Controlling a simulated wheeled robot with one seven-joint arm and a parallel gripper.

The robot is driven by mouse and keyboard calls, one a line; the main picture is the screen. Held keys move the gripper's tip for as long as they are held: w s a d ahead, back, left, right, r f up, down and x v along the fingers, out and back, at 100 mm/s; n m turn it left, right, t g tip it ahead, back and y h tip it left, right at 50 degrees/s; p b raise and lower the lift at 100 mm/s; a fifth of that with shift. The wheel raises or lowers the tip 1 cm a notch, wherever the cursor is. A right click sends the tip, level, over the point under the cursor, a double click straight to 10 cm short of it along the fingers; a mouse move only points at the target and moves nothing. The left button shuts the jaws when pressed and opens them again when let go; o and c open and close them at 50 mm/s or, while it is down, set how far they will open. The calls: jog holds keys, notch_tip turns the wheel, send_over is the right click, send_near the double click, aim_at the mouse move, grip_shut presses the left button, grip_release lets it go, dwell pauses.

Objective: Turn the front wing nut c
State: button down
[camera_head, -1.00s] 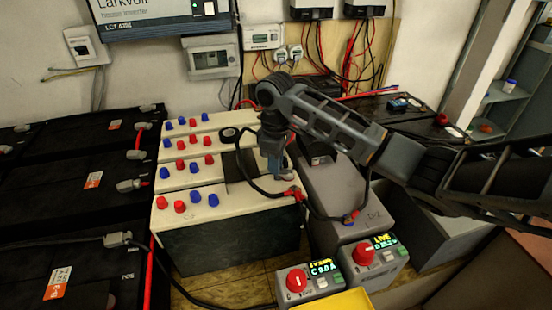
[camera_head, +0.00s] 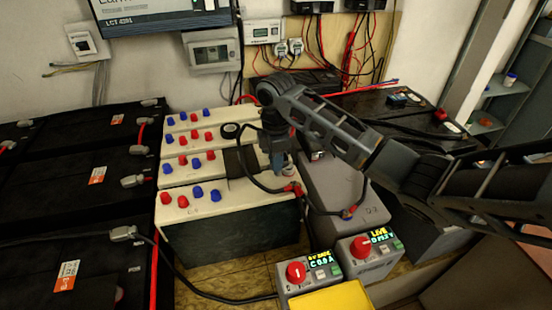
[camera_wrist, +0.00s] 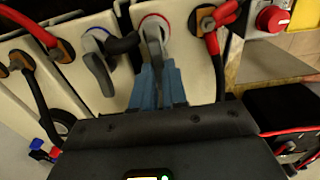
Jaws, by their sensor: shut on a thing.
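My gripper (camera_wrist: 158,88) points down at the right end of the white-topped battery block (camera_head: 205,203) in the head view. In the wrist view its blue fingers are shut on a grey wing nut (camera_wrist: 153,32), which sits on a terminal ringed in red. The fingers hide part of the nut. A second grey wing nut (camera_wrist: 98,68) stands to its left on a blue-ringed terminal with a black cable. I cannot read any letter on either nut.
Red cable clamps (camera_head: 293,189) sit right of the gripper. A grey battery (camera_head: 345,185) and two boxes with red knobs (camera_head: 296,272) stand to the right and front. A yellow thing (camera_head: 330,298) lies at the front edge. Black batteries (camera_head: 80,190) fill the left.

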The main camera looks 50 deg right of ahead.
dwell(0.4)
jog(key=c, duration=1.2)
grip_release()
jog(key=shift+o, duration=0.2)
jog(key=shift+r, duration=3.9)
